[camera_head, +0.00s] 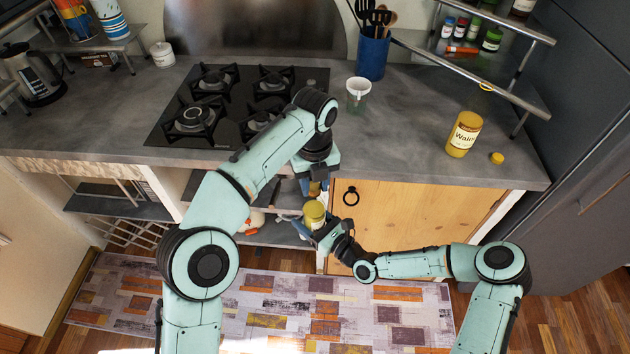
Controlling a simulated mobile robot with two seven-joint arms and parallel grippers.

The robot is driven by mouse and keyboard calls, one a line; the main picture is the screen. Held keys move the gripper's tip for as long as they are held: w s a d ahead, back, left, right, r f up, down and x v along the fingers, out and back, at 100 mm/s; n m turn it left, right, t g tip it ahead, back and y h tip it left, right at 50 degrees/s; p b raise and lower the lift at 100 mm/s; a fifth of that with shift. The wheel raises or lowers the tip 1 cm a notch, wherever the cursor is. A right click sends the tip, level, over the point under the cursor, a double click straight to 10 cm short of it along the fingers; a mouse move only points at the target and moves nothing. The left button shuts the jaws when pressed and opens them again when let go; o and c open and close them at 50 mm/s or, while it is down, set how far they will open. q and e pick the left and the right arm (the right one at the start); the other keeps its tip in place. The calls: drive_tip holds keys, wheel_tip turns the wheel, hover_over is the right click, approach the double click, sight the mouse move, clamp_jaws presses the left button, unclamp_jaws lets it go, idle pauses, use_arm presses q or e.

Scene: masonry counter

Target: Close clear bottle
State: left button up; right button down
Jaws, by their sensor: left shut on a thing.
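A small bottle with yellowish contents (315,212) is in the air in front of the counter, between my two grippers. My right gripper (318,229) reaches in from the right and is shut on it; the fingers hide part of its body. My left gripper (314,187) points down just above the bottle, shut on a small brownish-yellow thing that looks like a cap. The fingers hide most of this cap. Whether the cap touches the bottle's mouth I cannot tell.
A jar labelled "Waln…" (464,134) stands on the counter at the right, with a yellow cap (497,158) beside it. A white cup (358,94), a blue utensil holder (373,54) and a gas hob (238,102) are further back. A wooden cabinet door (410,215) is behind my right gripper.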

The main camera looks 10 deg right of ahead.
use_arm(q)
drive_tip(key=m, duration=0.6)
drive_tip(key=shift+a, duration=0.15)
drive_tip(key=m, duration=0.2)
drive_tip(key=shift+s+f+m, duration=0.1)
drive_tip(key=shift+f+m, duration=0.1)
drive_tip(key=shift+m, duration=0.2)
drive_tip(key=shift+r+m, duration=0.2)
drive_tip(key=shift+m, duration=0.6)
drive_tip(key=o, duration=1)
drive_tip(key=shift+r, duration=0.1)
drive_tip(key=shift+c, duration=0.3)
